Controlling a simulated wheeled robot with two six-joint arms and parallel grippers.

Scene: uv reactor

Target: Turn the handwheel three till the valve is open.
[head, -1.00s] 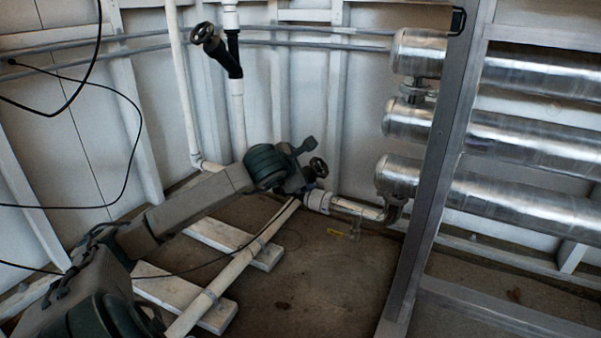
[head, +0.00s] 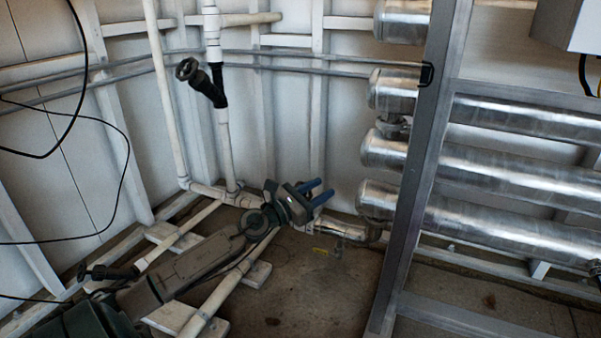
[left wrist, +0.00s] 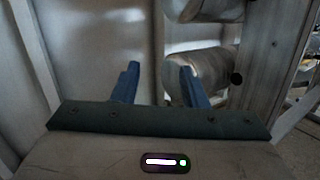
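A dark handwheel (head: 187,70) sits on an angled black valve on the white vertical pipe at upper left in the head view. Another dark handwheel (head: 108,272) stands at lower left, beside my left arm. I cannot read which is number three. My left gripper (head: 320,191) is above the low white pipe near the back wall, its blue fingers apart and pointing right. The left wrist view shows the fingers (left wrist: 160,72) apart with no handwheel between them. The handwheel seen earlier by this gripper is hidden now, probably behind it. My right gripper is out of view.
Shiny metal cylinders (head: 480,165) lie to the right behind a grey upright frame post (head: 420,170). White pipes on blocks (head: 258,275) run under my left arm. A black cable (head: 125,160) hangs at left. The floor in front (head: 310,290) is open.

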